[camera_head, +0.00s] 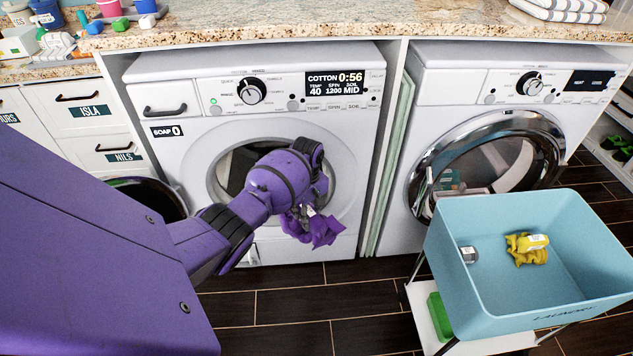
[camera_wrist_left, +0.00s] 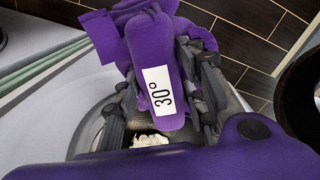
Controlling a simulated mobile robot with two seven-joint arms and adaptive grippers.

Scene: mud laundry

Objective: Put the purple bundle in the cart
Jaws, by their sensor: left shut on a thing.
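The purple bundle (camera_head: 318,227) is a rolled purple cloth with loose ends, in front of the left washer's round opening. In the left wrist view the purple bundle (camera_wrist_left: 150,52) shows a white label reading 30°. My left gripper (camera_wrist_left: 165,85) has its fingers on both sides of the bundle and is shut on it. In the head view the left gripper (camera_head: 305,208) is partly hidden by my own arm. The cart is a light blue bin (camera_head: 465,285) at the lower right, well to the right of the gripper. My right gripper is not in view.
A yellow bundle (camera_head: 527,249) and a small grey-white item (camera_head: 468,254) lie in the bin. The left washer (camera_head: 180,75) is open; the right washer (camera_head: 445,85) stands behind the bin. Dark floor (camera_head: 330,300) lies clear between my arm and the cart.

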